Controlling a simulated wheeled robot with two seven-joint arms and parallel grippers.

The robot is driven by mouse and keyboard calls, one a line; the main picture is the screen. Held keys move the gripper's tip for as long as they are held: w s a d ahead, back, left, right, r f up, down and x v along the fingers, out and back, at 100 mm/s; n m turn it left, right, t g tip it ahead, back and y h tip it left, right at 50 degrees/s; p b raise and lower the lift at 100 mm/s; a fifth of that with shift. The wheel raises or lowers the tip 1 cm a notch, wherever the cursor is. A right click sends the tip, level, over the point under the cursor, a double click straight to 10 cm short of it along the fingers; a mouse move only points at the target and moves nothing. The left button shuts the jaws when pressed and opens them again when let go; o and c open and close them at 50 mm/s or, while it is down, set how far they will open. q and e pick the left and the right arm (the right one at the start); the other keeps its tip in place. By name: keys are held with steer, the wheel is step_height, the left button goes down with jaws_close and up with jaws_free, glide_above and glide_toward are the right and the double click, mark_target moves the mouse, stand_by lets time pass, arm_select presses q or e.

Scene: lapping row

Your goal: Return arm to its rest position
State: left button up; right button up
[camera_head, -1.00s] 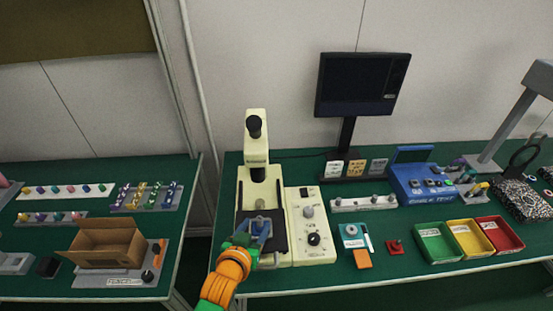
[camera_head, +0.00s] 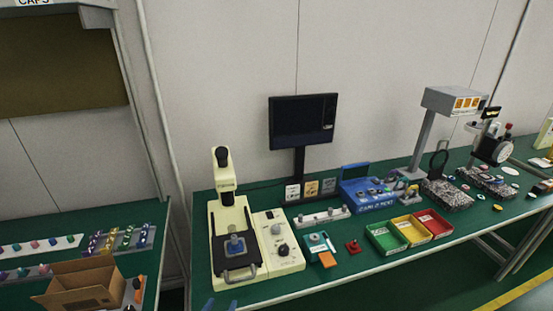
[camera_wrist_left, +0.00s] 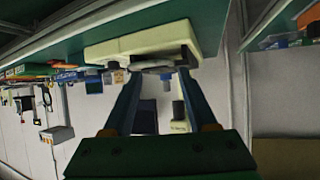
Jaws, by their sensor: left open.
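The microscope base (camera_wrist_left: 140,42) shows beyond the fingertips there. A blue piece (camera_head: 236,246) sits on the microscope's dark stage, apart from the gripper. The rest of my left arm is out of the head view. My right gripper is in neither view.
The green workbench (camera_head: 290,290) carries a monitor (camera_head: 302,122), a blue tester box (camera_head: 365,194) and green (camera_head: 386,238), yellow (camera_head: 411,229) and red (camera_head: 434,223) bins. An open cardboard box (camera_head: 85,290) stands on the left bench. A gap separates the benches.

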arm_select(q)
steer(key=s+f+m+g, duration=0.1)
steer(key=s+f+g, duration=0.1)
steer(key=s+f, duration=0.45)
steer(key=s+f+g, duration=0.3)
steer(key=s+f, duration=0.1)
steer(key=f, duration=0.6)
steer(key=s+a+f+g, duration=0.2)
steer(key=s+f, duration=0.3)
steer(key=s, duration=0.6)
steer(key=s+a+f+g, duration=0.3)
steer(key=s+f+g, duration=0.1)
steer(key=s, duration=0.8)
steer(key=shift+a+f+m+y, duration=0.15)
steer(key=shift+f+m+y, duration=0.15)
steer(key=shift+f, duration=0.5)
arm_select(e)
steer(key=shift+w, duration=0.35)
